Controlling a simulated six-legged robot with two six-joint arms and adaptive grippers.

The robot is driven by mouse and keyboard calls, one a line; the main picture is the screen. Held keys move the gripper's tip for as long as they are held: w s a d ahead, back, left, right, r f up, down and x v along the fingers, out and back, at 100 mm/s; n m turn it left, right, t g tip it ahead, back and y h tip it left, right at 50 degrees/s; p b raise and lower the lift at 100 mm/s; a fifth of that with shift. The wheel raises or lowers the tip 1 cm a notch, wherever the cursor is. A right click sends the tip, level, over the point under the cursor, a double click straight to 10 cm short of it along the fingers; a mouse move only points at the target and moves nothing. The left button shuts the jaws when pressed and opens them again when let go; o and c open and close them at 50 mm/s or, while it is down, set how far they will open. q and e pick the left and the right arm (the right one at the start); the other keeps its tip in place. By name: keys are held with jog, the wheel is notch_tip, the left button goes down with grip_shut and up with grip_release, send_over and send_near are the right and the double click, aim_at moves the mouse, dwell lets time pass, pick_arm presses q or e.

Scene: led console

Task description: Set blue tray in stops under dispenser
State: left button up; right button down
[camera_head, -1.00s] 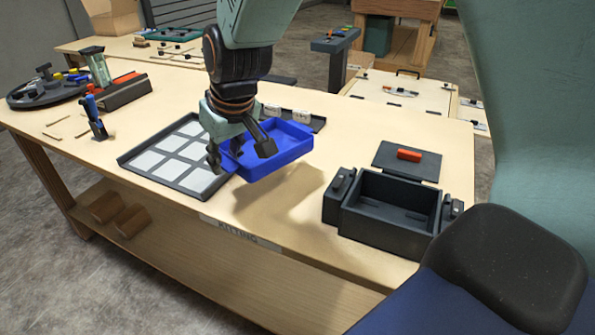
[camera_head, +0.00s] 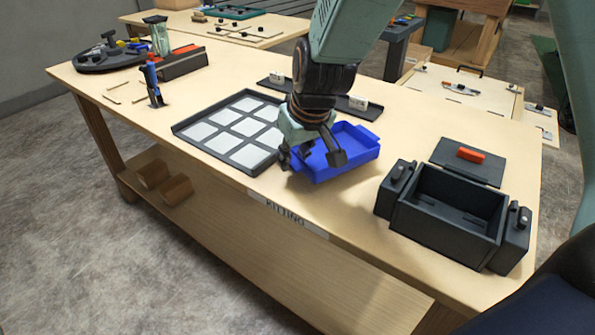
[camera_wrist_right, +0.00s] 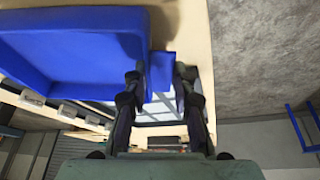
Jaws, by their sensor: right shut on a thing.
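The blue tray (camera_head: 352,146) is held by a tab at its side in my right gripper (camera_head: 310,158), to the right of the compartment mat. It looks raised above the table, slightly tilted. In the right wrist view the blue tray (camera_wrist_right: 70,55) fills the upper left, and its tab sits between the fingers of my right gripper (camera_wrist_right: 160,90). My left gripper is out of view.
A dark mat with pale squares (camera_head: 205,148) lies left of the tray. A black open box (camera_head: 447,232) and a dark plate with a red handle (camera_head: 468,160) are at right. A round dark turntable (camera_head: 105,60) stands far left.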

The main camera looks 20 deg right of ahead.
notch_tip(320, 180, down, 3)
jog(key=shift+s+f+b, duration=0.15)
jog(key=shift+b, duration=0.6)
jog(key=shift+a+f, duration=0.1)
jog(key=c, duration=1.3)
grip_release()
jog(key=shift+d, duration=0.3)
jog(key=shift+c, duration=0.2)
jog(key=shift+o, duration=0.9)
jog(key=shift+a, duration=0.1)
jog(key=shift+o, duration=0.3)
jog(key=shift+a, duration=0.2)
jog(key=shift+d, duration=0.15)
